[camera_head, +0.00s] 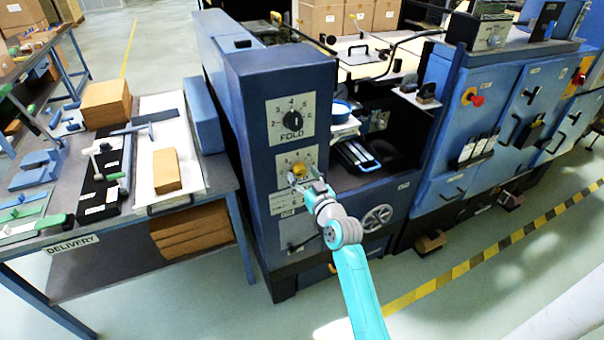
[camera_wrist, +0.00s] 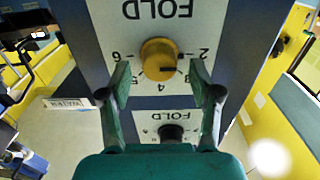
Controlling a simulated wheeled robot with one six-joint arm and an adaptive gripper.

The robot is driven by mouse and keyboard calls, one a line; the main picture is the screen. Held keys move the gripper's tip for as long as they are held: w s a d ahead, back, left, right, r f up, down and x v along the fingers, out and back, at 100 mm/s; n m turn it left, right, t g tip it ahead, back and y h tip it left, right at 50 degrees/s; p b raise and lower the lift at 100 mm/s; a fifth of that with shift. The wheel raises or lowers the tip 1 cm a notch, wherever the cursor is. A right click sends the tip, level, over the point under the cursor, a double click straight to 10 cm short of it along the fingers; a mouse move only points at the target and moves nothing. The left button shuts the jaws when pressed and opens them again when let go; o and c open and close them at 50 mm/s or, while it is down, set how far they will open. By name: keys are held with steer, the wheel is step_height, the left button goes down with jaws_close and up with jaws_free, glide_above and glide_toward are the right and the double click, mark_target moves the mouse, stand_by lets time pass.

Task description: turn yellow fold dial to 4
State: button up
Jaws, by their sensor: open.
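The yellow fold dial (camera_head: 299,170) sits on a pale plate on the blue machine's front, below a black fold dial (camera_head: 293,119). In the wrist view the yellow dial (camera_wrist: 158,58) appears upside down, with numbers 2 to 6 around it. Its dark mark lies toward the 2 and 3 side; the exact number is hard to tell. My gripper (camera_head: 309,184) is in front of the yellow dial. In the wrist view my gripper (camera_wrist: 160,76) is open, one finger on each side of the dial, with gaps showing. The fingers partly cover the scale.
The black dial also shows in the wrist view (camera_wrist: 171,132). A handwheel (camera_head: 377,218) is right of my arm. A delivery table (camera_head: 75,243) with boxes and tools stands to the left. Open floor with a striped line lies in front of the machines.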

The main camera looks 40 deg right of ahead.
steer(key=shift+w+d, duration=0.2)
steer(key=shift+w, duration=0.5)
steer(key=c, duration=1.1)
